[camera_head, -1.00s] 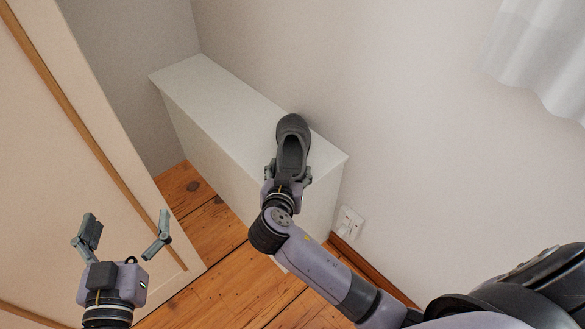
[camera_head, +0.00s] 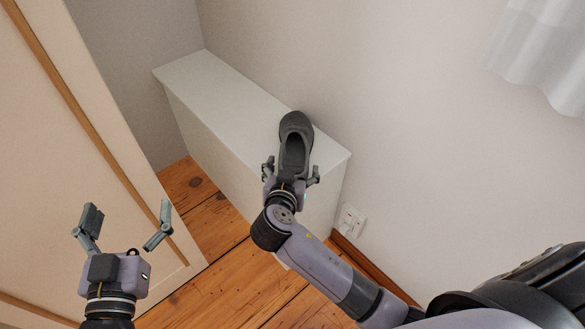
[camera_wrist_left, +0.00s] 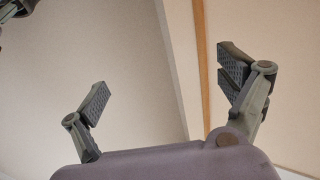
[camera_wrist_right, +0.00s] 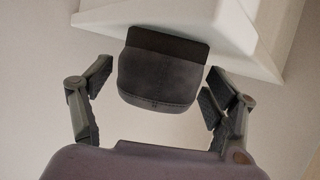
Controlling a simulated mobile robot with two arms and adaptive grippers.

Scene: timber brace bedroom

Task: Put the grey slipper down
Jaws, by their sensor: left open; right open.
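The grey slipper (camera_head: 295,140) lies on the white ledge (camera_head: 225,95), near its right end, its toe towards the wall. In the right wrist view the slipper (camera_wrist_right: 158,75) sits between the open fingers, with a gap showing on each side, and its near end overhangs the ledge edge. My right gripper (camera_head: 291,170) is open around the slipper's near end. My left gripper (camera_head: 124,228) is open and empty at the lower left, in front of the cream panel. The left wrist view shows its fingers (camera_wrist_left: 168,92) apart with nothing between them.
A cream panel with wooden trim (camera_head: 85,130) stands at the left, close to my left gripper. A plain wall (camera_head: 400,120) rises behind the ledge. A white socket (camera_head: 350,220) is low on the wall. Bare wooden floor (camera_head: 225,270) lies below.

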